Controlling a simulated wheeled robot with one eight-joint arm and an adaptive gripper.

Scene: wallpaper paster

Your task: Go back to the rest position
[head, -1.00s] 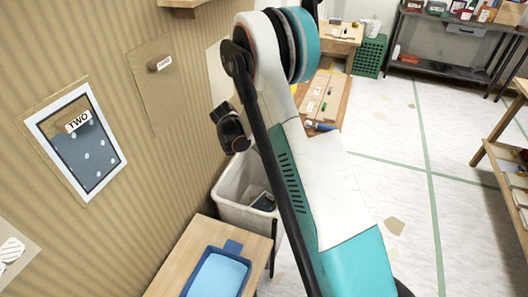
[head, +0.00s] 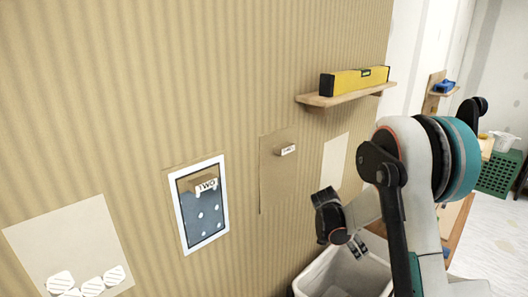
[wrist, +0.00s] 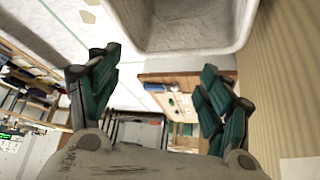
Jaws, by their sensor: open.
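My gripper (head: 356,246) hangs at the end of my bent arm, in front of the corrugated wall and over the white bin (head: 303,281). In the wrist view the two green and black fingers of my gripper (wrist: 158,88) stand wide apart, with nothing between them. The bin (wrist: 195,50) shows at the top of that view, beyond the fingertips. In the head view my arm covers part of the bin and the floor behind it.
A wall shelf (head: 345,95) holds a yellow spirit level (head: 355,80). A blue dotted panel (head: 203,212) and a beige sheet (head: 70,245) with white pieces are on the wall. A green crate (head: 497,172) stands far right. Some floor at right is clear.

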